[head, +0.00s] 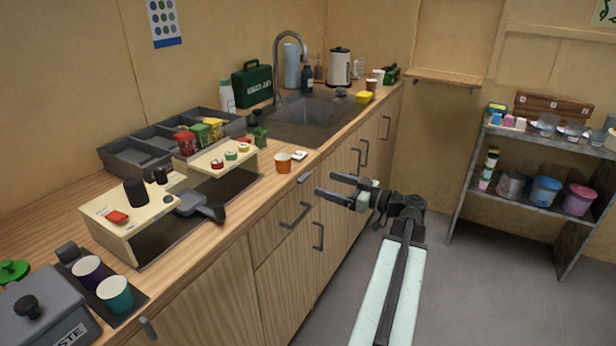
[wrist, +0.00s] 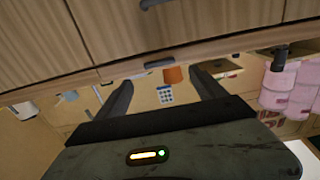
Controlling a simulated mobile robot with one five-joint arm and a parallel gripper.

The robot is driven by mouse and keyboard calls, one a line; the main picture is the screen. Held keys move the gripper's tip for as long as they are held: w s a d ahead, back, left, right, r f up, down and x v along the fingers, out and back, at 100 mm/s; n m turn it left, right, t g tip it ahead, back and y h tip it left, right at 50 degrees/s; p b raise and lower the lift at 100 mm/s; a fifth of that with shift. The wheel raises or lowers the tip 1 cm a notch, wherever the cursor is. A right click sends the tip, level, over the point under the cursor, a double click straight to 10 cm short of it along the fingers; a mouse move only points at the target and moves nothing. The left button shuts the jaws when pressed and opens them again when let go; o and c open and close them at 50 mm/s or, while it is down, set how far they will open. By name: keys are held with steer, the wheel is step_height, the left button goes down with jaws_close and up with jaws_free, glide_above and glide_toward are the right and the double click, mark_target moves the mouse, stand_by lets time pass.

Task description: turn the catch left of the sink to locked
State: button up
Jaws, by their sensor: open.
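A small grey catch (head: 305,178) sits on the counter's front edge, left of and nearer than the sink (head: 300,128). It lies roughly along the edge, and I cannot read any lock marking on it. In the wrist view, which looks upside down, the catch (wrist: 160,64) shows as a flat grey bar between the lines of my fingers. My gripper (head: 326,184) is open and empty, in front of the cabinets and just right of the catch, apart from it. Its two dark fingers (wrist: 160,82) point towards the counter edge in the wrist view.
An orange cup (head: 283,163) stands on the counter close behind the catch. A drawer handle (head: 295,215) sticks out below. Another small grey piece (head: 147,328) is on the edge at the near left. The floor (head: 450,260) right of the cabinets is clear up to the metal shelf (head: 540,210).

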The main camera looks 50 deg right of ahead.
mark_target(306, 178)
steer(key=x, duration=0.7)
steer(key=shift+w, duration=0.15)
steer(key=c, duration=1.2)
steer(key=shift+d, duration=0.2)
steer(key=shift+c, duration=0.8)
steer(key=shift+a, duration=0.15)
steer(key=m, duration=0.2)
steer(key=f+m+b, duration=0.1)
steer(key=m, duration=0.1)
steer(key=shift+m, duration=0.4)
steer(key=m, duration=0.4)
steer(key=shift+a+f+b, duration=0.15)
steer(key=shift+f+b, duration=0.1)
steer(key=shift+b, duration=0.05)
steer(key=m, duration=0.5)
steer(key=shift+a+f, duration=0.25)
steer(key=shift+a+f+m+b, duration=0.1)
steer(key=shift+m+b, duration=0.1)
steer(key=shift+m, duration=0.8)
steer(key=shift+a+f+m+b, duration=0.1)
steer(key=shift+a+m+b, duration=0.05)
steer(key=shift+m, duration=0.85)
